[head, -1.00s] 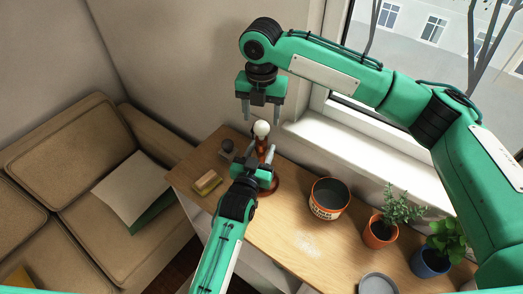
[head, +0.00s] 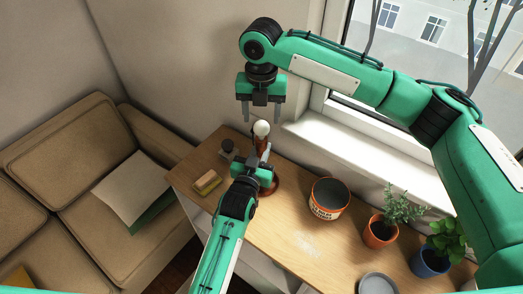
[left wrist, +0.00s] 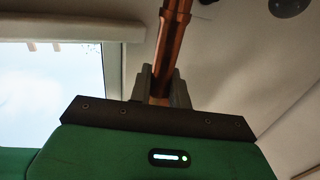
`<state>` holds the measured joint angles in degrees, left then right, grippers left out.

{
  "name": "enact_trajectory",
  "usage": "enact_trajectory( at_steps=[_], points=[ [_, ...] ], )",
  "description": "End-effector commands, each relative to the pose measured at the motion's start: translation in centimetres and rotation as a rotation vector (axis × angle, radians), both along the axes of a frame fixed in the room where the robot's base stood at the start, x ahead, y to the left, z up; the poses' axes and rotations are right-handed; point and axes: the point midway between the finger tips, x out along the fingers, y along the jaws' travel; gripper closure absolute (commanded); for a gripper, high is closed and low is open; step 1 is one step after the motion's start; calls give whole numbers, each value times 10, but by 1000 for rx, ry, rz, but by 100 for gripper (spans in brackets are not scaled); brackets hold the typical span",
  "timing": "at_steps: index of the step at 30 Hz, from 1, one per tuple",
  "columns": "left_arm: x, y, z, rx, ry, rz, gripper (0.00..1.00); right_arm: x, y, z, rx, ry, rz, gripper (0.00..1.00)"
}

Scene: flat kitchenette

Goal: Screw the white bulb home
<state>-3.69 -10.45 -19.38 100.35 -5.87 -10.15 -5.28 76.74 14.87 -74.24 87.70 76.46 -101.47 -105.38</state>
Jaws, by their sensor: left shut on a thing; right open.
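The white bulb (head: 261,128) sits upright at the top of a copper-red lamp (head: 261,145) near the back wall. How deep it sits in the socket I cannot tell. The lamp's round red base (head: 275,187) shows partly behind my left gripper (head: 264,159). That gripper is shut on the lamp's stem, below the bulb. In the left wrist view the copper stem (left wrist: 170,45) rises between the fingers of my left gripper (left wrist: 160,80). My right gripper (head: 262,112) points down, open and empty, just above the bulb, its fingers apart on either side.
On the wooden counter (head: 290,232) stand an orange-rimmed pot (head: 329,198), two potted plants (head: 380,231) (head: 432,258) and a grey dish (head: 378,284). A sponge-like block (head: 207,183) and a small dark jar (head: 227,148) lie left of the lamp. The window wall is close behind.

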Motion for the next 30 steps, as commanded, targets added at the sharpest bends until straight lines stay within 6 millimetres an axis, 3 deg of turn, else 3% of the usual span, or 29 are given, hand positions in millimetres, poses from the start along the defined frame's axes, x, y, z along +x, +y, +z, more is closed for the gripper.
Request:
enact_trajectory(
  at_steps=[13,30],
  points=[
    [0,0,0,0,1,0,100,0,0,0,0,-1,558,43],
    [0,0,0,0,1,0,100,0,0,-3,0,0,637,43]
  ],
)
